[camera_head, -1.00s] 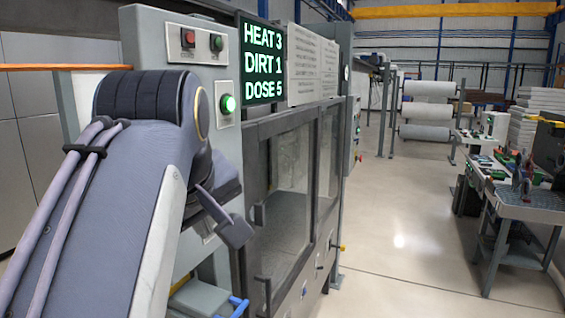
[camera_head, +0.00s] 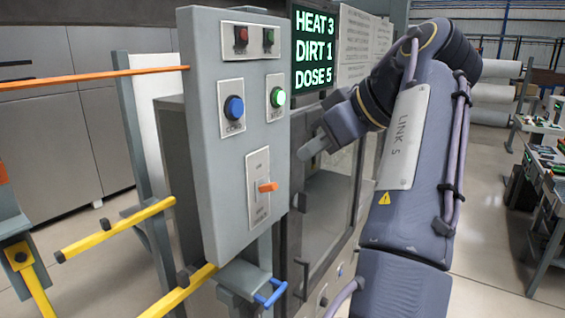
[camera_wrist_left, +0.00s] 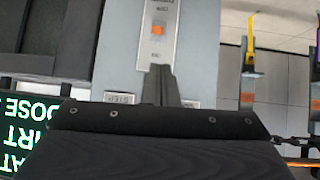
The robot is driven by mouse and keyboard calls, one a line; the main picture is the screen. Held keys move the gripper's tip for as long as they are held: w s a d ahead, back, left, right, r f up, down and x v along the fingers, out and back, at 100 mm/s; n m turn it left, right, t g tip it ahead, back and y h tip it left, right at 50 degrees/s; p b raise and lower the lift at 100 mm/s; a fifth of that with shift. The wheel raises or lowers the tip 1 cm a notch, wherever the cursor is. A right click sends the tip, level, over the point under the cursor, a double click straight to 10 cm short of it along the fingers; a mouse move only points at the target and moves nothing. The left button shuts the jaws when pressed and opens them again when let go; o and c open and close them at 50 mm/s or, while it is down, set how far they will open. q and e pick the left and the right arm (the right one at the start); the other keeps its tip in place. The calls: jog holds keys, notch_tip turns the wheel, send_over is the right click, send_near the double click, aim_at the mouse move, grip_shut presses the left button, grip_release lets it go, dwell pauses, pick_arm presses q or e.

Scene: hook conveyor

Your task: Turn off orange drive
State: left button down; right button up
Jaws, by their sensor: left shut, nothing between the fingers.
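The grey control panel (camera_head: 236,185) stands at left centre in the head view. It carries an orange switch handle (camera_head: 267,187) in a slotted plate with small labels I cannot read. The wrist view shows the orange handle upside down (camera_wrist_left: 157,30), just beyond my fingertips and apart from them. My left gripper (camera_head: 306,153) is shut and empty, at the panel's right side and above the handle's height. The wrist view also shows its closed fingers (camera_wrist_left: 158,72), pointing toward the slotted plate. My right gripper is in neither view.
A blue button (camera_head: 234,107), a lit green button (camera_head: 277,97) and small red and green buttons sit above the handle. A green-text display (camera_head: 314,48) and a glazed cabinet stand at right.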

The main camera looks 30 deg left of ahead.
aim_at(268, 187)
pick_arm(q)
jog(key=shift+w+a+f+n+g+y, duration=0.1)
jog(key=shift+w+f+n+g+y, duration=0.15)
jog(key=shift+w, duration=0.25)
jog(key=shift+w+a+f+n+g+y, duration=0.1)
jog(key=shift+w+n+g, duration=0.05)
jog(key=shift+w+g, duration=0.25)
jog(key=shift+a, duration=0.1)
jog(key=x, duration=0.9)
jog(key=shift+a+f, duration=0.3)
